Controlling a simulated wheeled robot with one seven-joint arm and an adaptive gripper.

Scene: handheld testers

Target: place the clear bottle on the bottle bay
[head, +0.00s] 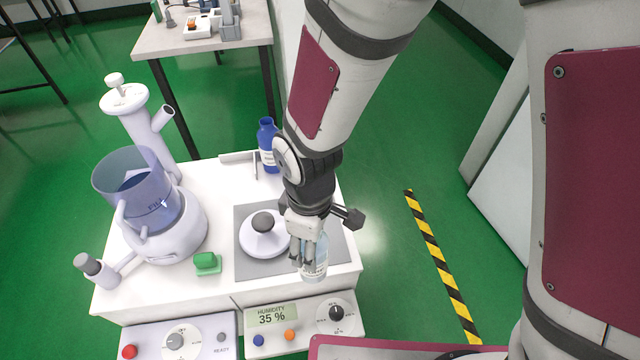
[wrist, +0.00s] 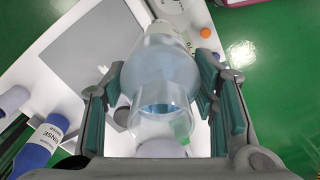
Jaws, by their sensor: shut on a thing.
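The clear bottle (head: 316,268) is between the fingers of my gripper (head: 308,250) at the front right of the white bench top, in the head view. The wrist view shows the bottle (wrist: 158,70) from above, with my gripper (wrist: 163,98) shut on it, one finger on each side. My fingers and wrist hide part of it in the head view, and I cannot tell whether its base touches the bench.
The blue bottle (head: 267,145) stands at the back right. A grey mat (head: 250,213) carries a white lid with a dark knob (head: 263,222). A large white apparatus with a clear bowl (head: 132,185) fills the left. A green block (head: 206,262) and control panels (head: 290,325) are at the front.

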